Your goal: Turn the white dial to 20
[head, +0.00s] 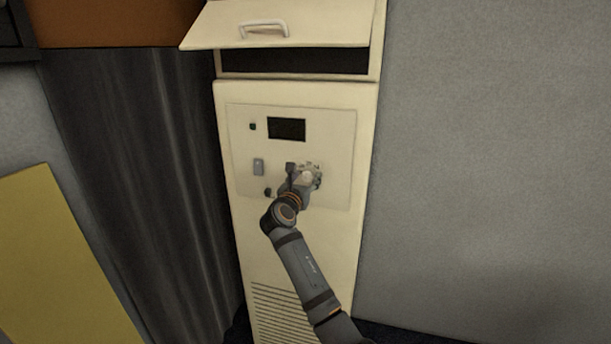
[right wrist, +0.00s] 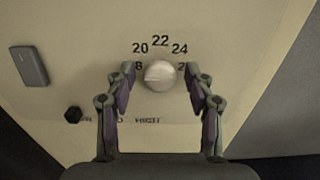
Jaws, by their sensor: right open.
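The white dial (right wrist: 160,75) is a round knob on the cream panel in the right wrist view. The numbers 20, 22 and 24 show above it, and others beside it are partly covered by my fingers. I cannot make out a pointer mark on the dial. My right gripper (right wrist: 158,82) is open, with one finger on each side of the dial; I cannot tell whether they touch it. In the head view my right gripper (head: 305,178) is at the lower right of the panel and hides the dial. My left gripper is not in view.
The tall cream cabinet (head: 300,235) has a dark screen (head: 287,129), a grey switch (head: 258,167) and a small black knob (right wrist: 72,114) on its panel. A flap with a handle (head: 264,28) stands open above. Grey wall lies to the right.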

